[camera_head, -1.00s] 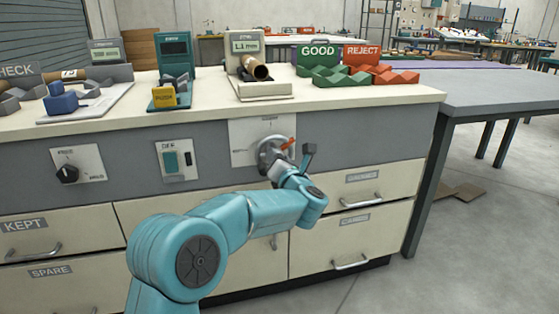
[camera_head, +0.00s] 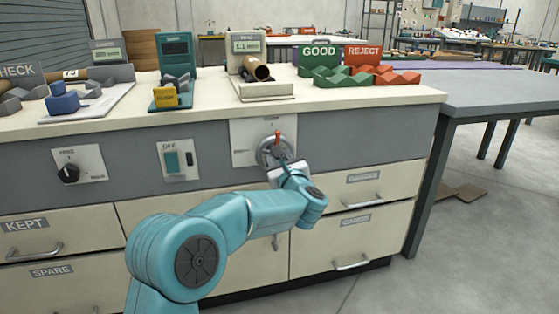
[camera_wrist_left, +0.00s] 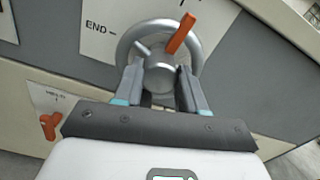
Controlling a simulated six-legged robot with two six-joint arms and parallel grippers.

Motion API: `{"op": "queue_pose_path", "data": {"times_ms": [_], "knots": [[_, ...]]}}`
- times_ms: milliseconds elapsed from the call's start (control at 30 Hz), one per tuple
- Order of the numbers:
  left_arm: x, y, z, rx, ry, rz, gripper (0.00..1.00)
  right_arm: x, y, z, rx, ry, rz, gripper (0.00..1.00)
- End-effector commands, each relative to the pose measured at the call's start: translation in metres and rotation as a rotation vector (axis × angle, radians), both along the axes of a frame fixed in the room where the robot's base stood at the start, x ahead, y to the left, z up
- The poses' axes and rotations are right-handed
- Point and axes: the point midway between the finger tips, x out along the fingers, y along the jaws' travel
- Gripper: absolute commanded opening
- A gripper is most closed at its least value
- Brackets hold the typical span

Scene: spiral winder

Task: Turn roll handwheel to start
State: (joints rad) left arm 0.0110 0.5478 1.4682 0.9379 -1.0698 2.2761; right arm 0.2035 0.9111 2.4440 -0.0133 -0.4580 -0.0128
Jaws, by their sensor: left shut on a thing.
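The roll handwheel (camera_head: 268,146) is a grey wheel on a pale plate (camera_head: 245,130) on the bench front. An orange pointer (camera_head: 278,137) at its rim points up in the head view. In the left wrist view, the handwheel (camera_wrist_left: 127,42) shows with its orange pointer (camera_wrist_left: 180,34) slanting to the upper right. The word END with a tick mark is left of the wheel there. My left gripper (camera_head: 280,164) reaches the wheel from the front. Its fingers (camera_wrist_left: 163,80) are on either side of the wheel's hub, shut on it. My right gripper is not in view.
A plate marked HELD (camera_wrist_left: 52,97) with an orange lever (camera_wrist_left: 48,125) shows in the wrist view. A dial (camera_head: 67,173) and an OFF switch (camera_head: 172,161) are to the left. Drawers with handles (camera_head: 350,265) are below. Displays and the GOOD (camera_head: 318,52) and REJECT (camera_head: 364,52) racks stand on top.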

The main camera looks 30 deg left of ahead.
Motion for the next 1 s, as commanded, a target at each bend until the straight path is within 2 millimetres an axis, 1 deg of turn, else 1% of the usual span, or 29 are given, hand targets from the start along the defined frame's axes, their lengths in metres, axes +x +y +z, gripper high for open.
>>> {"op": "queue_pose_path", "data": {"times_ms": [33,300,800,833,867,900,1000], "knots": [[-0.0001,-0.0007,-0.0038,-0.016,-0.008,-0.001,0.1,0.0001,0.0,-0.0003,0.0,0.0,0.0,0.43],[-0.0002,-0.0007,-0.0039,-0.066,-0.066,-0.001,0.1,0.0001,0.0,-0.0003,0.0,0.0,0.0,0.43],[-0.0002,-0.0006,-0.0037,-0.075,-0.078,-0.001,0.1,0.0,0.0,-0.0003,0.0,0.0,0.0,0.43],[-0.0002,-0.0007,-0.0036,-0.075,-0.078,-0.001,0.5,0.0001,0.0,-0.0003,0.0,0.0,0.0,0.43],[-0.0002,-0.0006,-0.0034,-0.075,-0.078,0.0,0.6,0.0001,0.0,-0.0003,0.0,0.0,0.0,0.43],[-0.0002,-0.0005,-0.003,-0.075,-0.078,0.0,0.66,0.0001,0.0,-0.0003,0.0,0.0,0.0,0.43],[-0.0003,-0.0003,-0.0023,-0.073,-0.079,0.0,0.66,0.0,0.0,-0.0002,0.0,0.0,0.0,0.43]]}}
